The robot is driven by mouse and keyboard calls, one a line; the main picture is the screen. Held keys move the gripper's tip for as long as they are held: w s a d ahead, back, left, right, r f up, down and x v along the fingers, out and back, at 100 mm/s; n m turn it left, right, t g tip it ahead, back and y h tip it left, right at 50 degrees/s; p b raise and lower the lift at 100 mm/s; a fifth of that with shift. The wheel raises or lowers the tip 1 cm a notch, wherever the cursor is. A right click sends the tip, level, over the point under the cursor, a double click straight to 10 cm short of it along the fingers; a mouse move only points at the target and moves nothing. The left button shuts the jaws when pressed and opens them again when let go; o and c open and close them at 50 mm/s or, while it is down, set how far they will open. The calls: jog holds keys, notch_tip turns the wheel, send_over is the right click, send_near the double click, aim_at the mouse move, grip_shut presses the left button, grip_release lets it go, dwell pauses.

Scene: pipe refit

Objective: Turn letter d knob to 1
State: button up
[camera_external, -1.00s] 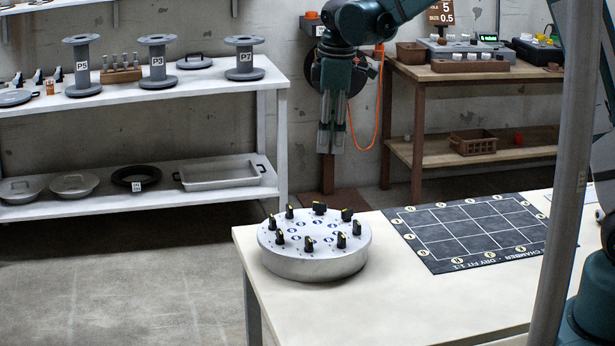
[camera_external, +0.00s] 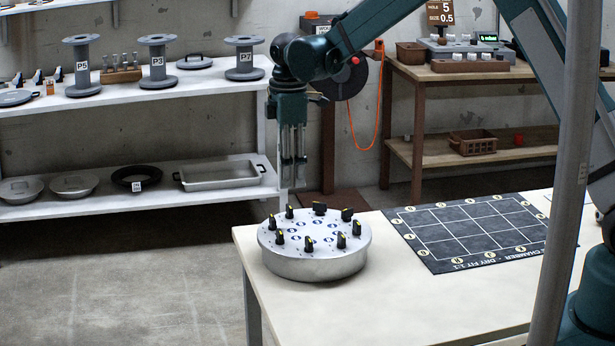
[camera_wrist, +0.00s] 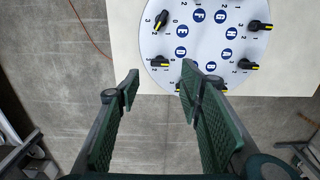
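A round grey dial plate (camera_external: 315,265) with a ring of black knobs with yellow marks sits near the table's left corner. In the wrist view, the plate (camera_wrist: 205,48) shows blue letter discs, and the left one looks like D (camera_wrist: 181,51). The black knob (camera_wrist: 160,62) outward from that disc is at the plate's lower left, with small numbers around it; its exact setting is hard to read. My gripper (camera_external: 292,187) hangs pointing down above the plate's far left side, apart from the knobs. Its fingers (camera_wrist: 159,82) are open and empty; the right finger partly covers the plate's lower edge.
A dark gridded mat (camera_external: 475,232) lies right of the plate on the pale table (camera_external: 400,310). A grey post (camera_external: 568,180) stands in the right foreground. A white shelf (camera_external: 130,95) with spools is behind left, and a wooden bench (camera_external: 480,72) is behind right.

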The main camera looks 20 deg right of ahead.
aim_at(290, 206)
jog(key=shift+f, duration=0.15)
jog(key=shift+f, duration=3.75)
jog(key=shift+c, duration=0.2)
jog(key=c, duration=0.9)
